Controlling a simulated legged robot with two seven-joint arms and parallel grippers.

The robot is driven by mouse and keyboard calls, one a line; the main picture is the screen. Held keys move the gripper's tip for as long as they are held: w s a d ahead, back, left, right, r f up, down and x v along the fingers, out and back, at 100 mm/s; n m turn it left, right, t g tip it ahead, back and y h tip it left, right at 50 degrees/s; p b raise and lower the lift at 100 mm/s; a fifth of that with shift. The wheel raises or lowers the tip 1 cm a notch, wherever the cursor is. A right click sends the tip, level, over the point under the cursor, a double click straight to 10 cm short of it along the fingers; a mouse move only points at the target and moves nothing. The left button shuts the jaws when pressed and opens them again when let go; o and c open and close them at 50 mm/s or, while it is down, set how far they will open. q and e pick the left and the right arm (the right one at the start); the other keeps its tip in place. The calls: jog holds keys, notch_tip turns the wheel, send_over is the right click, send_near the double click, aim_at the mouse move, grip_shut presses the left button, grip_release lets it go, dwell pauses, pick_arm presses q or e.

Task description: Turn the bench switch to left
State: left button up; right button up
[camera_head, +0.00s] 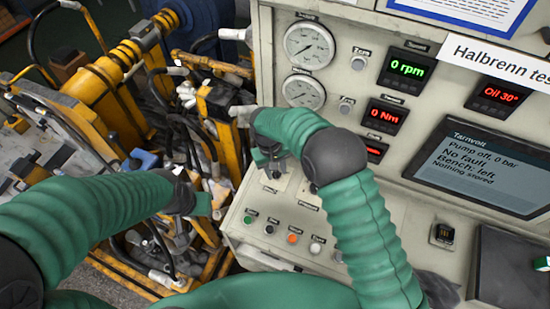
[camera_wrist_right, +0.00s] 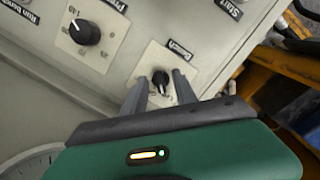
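The bench switch (camera_wrist_right: 160,78) is a small black knob on a light square plate, under a label reading "Bench", in the right wrist view. My right gripper (camera_wrist_right: 160,82) is open, with one grey finger on either side of the knob. Whether the fingers touch it, I cannot tell. In the head view my right gripper (camera_head: 270,165) is at the lower left of the console panel and hides the switch. The screen (camera_head: 480,168) reads "Pump off, 0 bar", "No fault", "Bench: left", "Nothing stored". My left gripper (camera_head: 188,195) hangs left of the console, its fingers unclear.
A larger black knob (camera_wrist_right: 84,32) with a scale is beside the switch. Two round gauges (camera_head: 309,44) and red and green readouts are on the panel. Several push buttons (camera_head: 292,238) line the console's lower ledge. Yellow machinery with hoses (camera_head: 110,70) crowds the left.

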notch_tip(320, 180, up, 16)
jog(key=a+b, duration=0.1)
jog(key=b, duration=0.2)
jog(key=shift+w+a, duration=0.15)
jog(key=shift+a, duration=0.05)
jog(key=shift+a, duration=0.15)
jog(key=shift+f, duration=0.1)
